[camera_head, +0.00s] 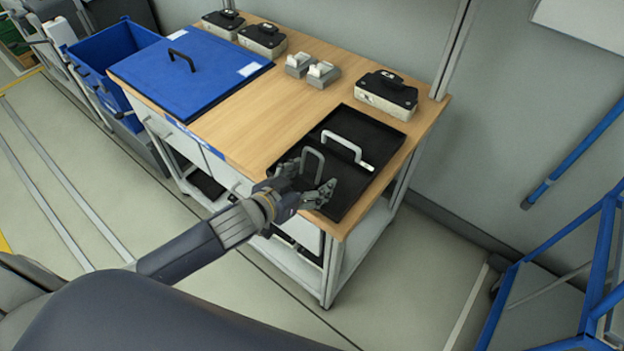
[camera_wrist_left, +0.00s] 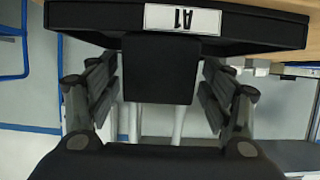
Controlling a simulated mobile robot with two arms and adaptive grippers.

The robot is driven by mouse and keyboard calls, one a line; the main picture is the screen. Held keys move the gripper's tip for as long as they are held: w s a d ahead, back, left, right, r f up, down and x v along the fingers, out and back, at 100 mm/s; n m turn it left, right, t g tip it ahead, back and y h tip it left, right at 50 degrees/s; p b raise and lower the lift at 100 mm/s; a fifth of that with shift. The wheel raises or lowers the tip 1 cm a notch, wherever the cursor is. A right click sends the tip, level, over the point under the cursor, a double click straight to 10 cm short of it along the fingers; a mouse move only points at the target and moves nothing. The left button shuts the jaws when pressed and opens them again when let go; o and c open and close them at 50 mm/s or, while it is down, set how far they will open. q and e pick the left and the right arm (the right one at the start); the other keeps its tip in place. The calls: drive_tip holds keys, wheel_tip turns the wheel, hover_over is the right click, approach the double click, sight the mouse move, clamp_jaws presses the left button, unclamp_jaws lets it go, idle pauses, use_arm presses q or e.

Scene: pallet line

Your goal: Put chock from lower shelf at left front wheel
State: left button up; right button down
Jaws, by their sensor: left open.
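I cannot make out a chock or the left front wheel for certain. The lower shelf (camera_head: 290,262) of the wooden-topped bench shows only in part, beneath the drawers and behind my left arm. My left gripper (camera_head: 308,184) is open at the front edge of a black tray (camera_head: 376,130) on the bench top. My right gripper is not in view.
A blue lid (camera_head: 205,85), black-topped boxes (camera_head: 386,92) and small grey blocks (camera_head: 322,74) are on the bench top (camera_head: 285,105). A blue bin (camera_head: 100,52) stands left. A blue frame (camera_head: 598,262) stands right. Floor between bench and frame is clear.

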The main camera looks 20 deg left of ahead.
use_arm(q)
drive_tip(key=x, duration=0.3)
drive_tip(key=shift+w+d+f, duration=0.1)
drive_tip(key=shift+w+d, duration=0.1)
drive_tip(key=shift+w, duration=0.05)
drive_tip(key=c, duration=1.4)
drive_tip(key=shift+r, duration=0.8)
drive_tip(key=shift+s+r, duration=0.35)
drive_tip(key=shift+r, duration=0.55)
drive_tip(key=s+r+b, duration=0.2)
drive_tip(key=s+b, duration=0.2)
drive_tip(key=s, duration=1.1)
drive_tip(key=w+a+r+n+y, duration=0.1)
drive_tip(key=w+r, duration=0.3)
drive_tip(key=r, duration=0.2)
drive_tip(key=w+a+r+n+y, duration=0.1)
drive_tip(key=w+a+r+y, duration=0.1)
drive_tip(key=w+r, duration=0.2)
drive_tip(key=w+a+r+n+y, duration=0.1)
drive_tip(key=w+r+n, duration=0.1)
drive_tip(key=w+r, duration=0.3)
wheel_tip(320, 180, up, 4)
drive_tip(key=shift+a+r+t+y, duration=0.1)
drive_tip(key=shift+a+t+y, duration=0.05)
drive_tip(key=shift+t+y, duration=0.2)
